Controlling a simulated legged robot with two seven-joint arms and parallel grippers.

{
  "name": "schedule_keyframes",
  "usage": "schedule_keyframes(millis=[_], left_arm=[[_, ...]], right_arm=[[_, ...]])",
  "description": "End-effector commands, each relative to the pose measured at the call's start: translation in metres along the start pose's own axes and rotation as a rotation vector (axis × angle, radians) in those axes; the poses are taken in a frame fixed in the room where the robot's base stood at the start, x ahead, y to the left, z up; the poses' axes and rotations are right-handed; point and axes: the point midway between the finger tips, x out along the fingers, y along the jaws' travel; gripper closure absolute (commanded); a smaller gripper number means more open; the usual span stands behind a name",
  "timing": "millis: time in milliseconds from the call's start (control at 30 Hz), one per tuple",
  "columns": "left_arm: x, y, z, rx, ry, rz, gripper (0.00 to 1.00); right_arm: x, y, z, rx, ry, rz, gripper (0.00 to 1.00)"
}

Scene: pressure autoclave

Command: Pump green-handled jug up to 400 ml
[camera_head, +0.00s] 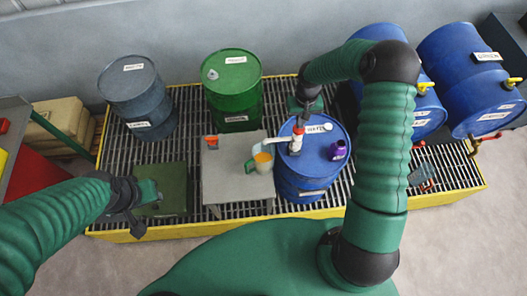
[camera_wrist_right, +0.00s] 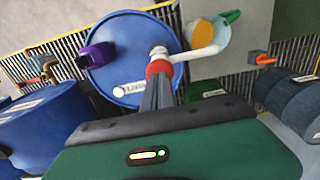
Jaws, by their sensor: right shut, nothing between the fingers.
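An upright blue drum (camera_head: 305,186) carries a pump with a red collar (camera_head: 297,141) and a white spout (camera_head: 276,140) reaching left. The jug (camera_head: 263,160), with a green handle and orange liquid inside, stands on a grey stand (camera_head: 222,180) under the spout's end. It also shows in the right wrist view (camera_wrist_right: 205,38); its marks are too small to read. My right gripper (camera_head: 301,119) is shut and empty, pointing down at the pump top; its fingertips (camera_wrist_right: 159,82) hide part of it, and contact is unclear. My left gripper (camera_head: 138,212) hangs apart, low at left.
A purple container (camera_head: 338,150) sits on the blue drum. An orange-topped object (camera_head: 211,141) stands on the grey stand. Grey (camera_head: 139,92) and green (camera_head: 232,88) drums stand behind, and blue drums lie at right. A dark green panel (camera_head: 172,180) lies on the yellow-edged grating.

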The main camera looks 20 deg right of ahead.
Motion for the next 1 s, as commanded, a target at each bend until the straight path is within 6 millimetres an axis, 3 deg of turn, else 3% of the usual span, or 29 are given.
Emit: schedule_keyframes(millis=[1000], left_arm=[[0.028,0.0,0.007,0.0,0.0,0.0,0.64]], right_arm=[[0.041,0.0,0.001,0.0,-0.003,0.0,1.0]])
